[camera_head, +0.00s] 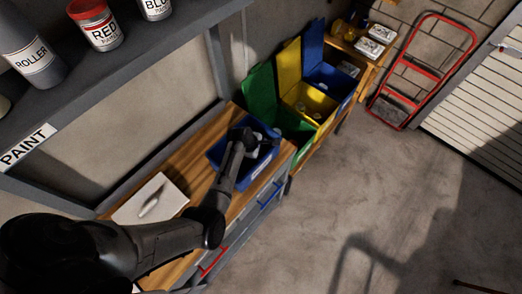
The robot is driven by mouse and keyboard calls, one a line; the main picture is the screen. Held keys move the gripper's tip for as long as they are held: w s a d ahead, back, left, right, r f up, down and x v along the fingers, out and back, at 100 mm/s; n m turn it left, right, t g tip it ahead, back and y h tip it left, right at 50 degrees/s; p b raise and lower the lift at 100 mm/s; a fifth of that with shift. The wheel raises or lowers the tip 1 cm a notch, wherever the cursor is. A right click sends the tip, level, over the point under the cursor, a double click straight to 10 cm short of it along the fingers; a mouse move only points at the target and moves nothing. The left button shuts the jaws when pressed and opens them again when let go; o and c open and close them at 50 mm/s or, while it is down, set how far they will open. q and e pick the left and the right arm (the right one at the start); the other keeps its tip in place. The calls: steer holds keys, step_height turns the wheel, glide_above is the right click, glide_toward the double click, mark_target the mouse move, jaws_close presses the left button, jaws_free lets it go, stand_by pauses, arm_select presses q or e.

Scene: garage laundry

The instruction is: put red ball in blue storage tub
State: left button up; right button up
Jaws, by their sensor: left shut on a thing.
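The blue storage tub (263,169) stands on the wooden workbench, near its far end. My left arm comes in from the lower left and reaches across to the tub. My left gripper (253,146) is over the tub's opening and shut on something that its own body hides. Whether it is above the rim or inside the tub is hard to tell. Something pale shows by the gripper at the tub. I see no red ball in this view. My right gripper is not in view.
A white board with a grey object (152,199) lies on the bench. Green, yellow (308,103) and blue lidded bins stand just beyond the tub. A paint shelf (110,75) overhangs the upper left. A red hand truck (413,70) leans at the back.

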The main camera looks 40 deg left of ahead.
arm_select(q)
steer(key=shift+f, duration=0.2)
steer(key=o, duration=0.7)
steer(key=shift+f, duration=0.1)
steer(key=shift+s+a+r, duration=0.1)
steer(key=shift+r, duration=0.4)
steer(key=shift+p+v, duration=0.8)
steer(key=shift+v, duration=4.9)
